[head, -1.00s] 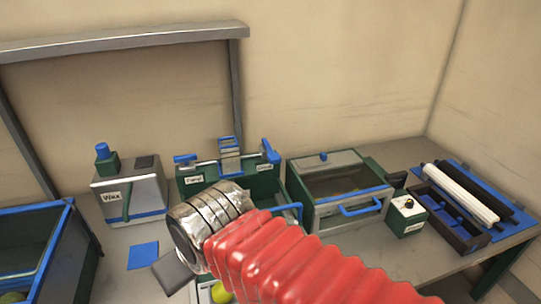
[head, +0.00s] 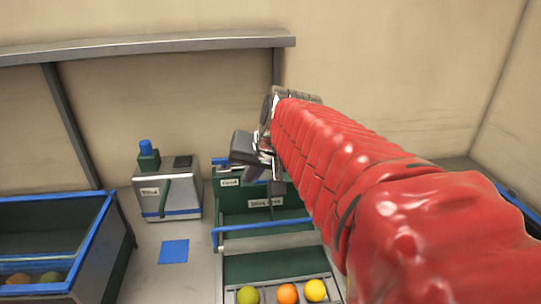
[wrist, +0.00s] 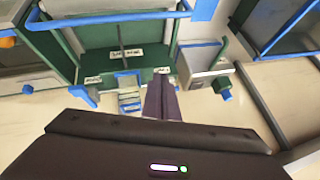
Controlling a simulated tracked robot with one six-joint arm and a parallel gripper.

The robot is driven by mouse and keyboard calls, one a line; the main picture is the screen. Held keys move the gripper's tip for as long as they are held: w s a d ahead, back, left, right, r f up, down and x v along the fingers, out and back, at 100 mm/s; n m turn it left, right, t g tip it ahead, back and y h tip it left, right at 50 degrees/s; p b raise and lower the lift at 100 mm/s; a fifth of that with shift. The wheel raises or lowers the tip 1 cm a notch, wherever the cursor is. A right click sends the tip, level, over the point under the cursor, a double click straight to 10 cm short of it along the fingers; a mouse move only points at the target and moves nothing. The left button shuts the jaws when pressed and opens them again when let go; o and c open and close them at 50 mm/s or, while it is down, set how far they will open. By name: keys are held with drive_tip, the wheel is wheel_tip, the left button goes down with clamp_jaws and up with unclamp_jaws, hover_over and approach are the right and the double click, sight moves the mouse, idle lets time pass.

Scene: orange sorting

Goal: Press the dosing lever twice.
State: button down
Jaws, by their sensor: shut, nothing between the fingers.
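A green dispenser (head: 258,226) with white labels stands against the back wall; one label reads "Feed". It shows upside down in the wrist view (wrist: 115,36), with a blue lever (wrist: 87,97) at one upper corner. Another blue lever (head: 221,161) is at the left corner in the head view. I cannot tell from the labels which lever is the dosing one. My gripper (wrist: 160,82) is shut and empty, its dark fingers over the dispenser's upper edge near a label. I cannot tell whether they touch anything. In the head view my arm hides the dispenser's right side.
A grey wax box (head: 184,200) with a blue knob stands left of the dispenser. A blue square (head: 174,251) lies on the table. A blue-rimmed bin (head: 98,238) stands at far left. Several round fruits, including an orange one (head: 287,294), lie in the front tray.

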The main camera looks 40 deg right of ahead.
drive_tip(key=w+d+r+m+h, duration=0.1)
drive_tip(key=d+r+m, duration=0.1)
drive_tip(key=d, duration=0.9)
drive_tip(key=w+d+r+m+t+h, duration=0.1)
drive_tip(key=d+m, duration=0.3)
drive_tip(key=d, duration=0.7)
drive_tip(key=shift+d+r+h, duration=0.3)
drive_tip(key=shift+r, duration=0.2)
drive_tip(key=shift+f, duration=0.1)
drive_tip(key=shift+f, duration=4.3)
drive_tip(key=shift+f, duration=0.35)
